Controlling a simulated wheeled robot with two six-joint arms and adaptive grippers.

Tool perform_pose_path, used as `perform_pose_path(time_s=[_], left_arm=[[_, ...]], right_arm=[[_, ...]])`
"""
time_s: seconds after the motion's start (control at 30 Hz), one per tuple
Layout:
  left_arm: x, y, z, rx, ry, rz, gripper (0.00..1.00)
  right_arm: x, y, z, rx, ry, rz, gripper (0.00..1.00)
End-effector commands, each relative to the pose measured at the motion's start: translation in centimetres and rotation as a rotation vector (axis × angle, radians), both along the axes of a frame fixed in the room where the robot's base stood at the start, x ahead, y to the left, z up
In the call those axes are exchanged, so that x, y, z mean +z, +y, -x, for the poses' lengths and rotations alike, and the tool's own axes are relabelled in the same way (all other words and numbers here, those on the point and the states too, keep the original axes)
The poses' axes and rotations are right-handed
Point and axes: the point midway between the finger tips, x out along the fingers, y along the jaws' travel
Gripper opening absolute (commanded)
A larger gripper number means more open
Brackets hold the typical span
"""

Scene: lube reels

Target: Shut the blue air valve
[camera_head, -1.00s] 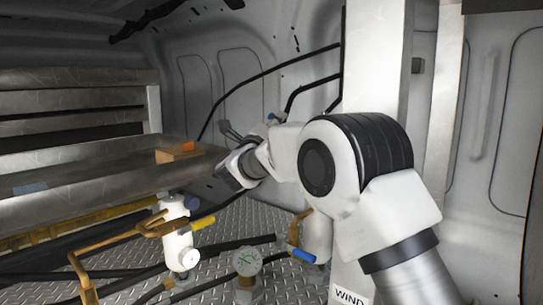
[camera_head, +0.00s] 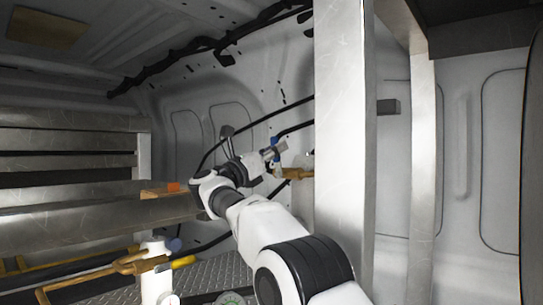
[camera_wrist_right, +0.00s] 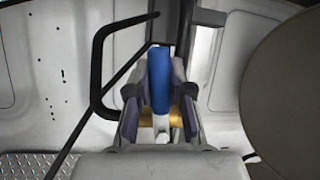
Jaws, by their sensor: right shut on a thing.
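The blue air valve has a blue lever (camera_wrist_right: 160,78) that stands upright between my right gripper's fingers in the right wrist view. Its brass body (camera_wrist_right: 176,117) lies just below and behind the lever. In the head view the brass body (camera_head: 297,173) shows by the metal post, with a bit of the blue lever (camera_head: 276,146) at my right gripper (camera_head: 272,153). The right gripper (camera_wrist_right: 160,98) is shut on the blue lever. The fingers hide part of the lever and valve. My left gripper is in neither view.
A metal post (camera_head: 342,130) stands close to the right of the valve. Black hoses (camera_head: 290,110) run along the white wall behind. Metal shelves (camera_head: 70,160) fill the left. A white canister (camera_head: 153,284) with a yellow-handled brass valve (camera_head: 183,262) stands low at left.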

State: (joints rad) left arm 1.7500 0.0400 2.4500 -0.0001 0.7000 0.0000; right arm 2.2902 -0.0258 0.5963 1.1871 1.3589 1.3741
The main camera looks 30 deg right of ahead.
Motion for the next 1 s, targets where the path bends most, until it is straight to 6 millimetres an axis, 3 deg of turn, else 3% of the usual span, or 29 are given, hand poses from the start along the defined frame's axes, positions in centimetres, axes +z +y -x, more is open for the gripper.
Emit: perform_pose_path(time_s=[0.3,0.83,0.87,0.9,0.93,1.0], left_arm=[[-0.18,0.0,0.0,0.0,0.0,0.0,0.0],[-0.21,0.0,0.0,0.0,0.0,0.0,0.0],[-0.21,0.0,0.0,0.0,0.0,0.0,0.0],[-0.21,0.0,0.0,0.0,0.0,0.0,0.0],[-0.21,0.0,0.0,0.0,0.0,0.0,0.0],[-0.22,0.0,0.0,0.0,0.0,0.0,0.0]], right_arm=[[0.4,-0.38,0.85,0.001,-0.132,-0.043,0.0],[0.41,-0.44,0.99,0.002,-0.156,-0.052,0.0],[0.41,-0.44,0.99,0.002,-0.156,-0.052,0.27],[0.39,-0.43,0.99,0.002,-0.156,-0.052,0.41],[0.37,-0.42,0.98,0.001,-0.155,-0.052,0.46],[0.31,-0.4,0.95,0.001,-0.154,-0.052,0.46]])
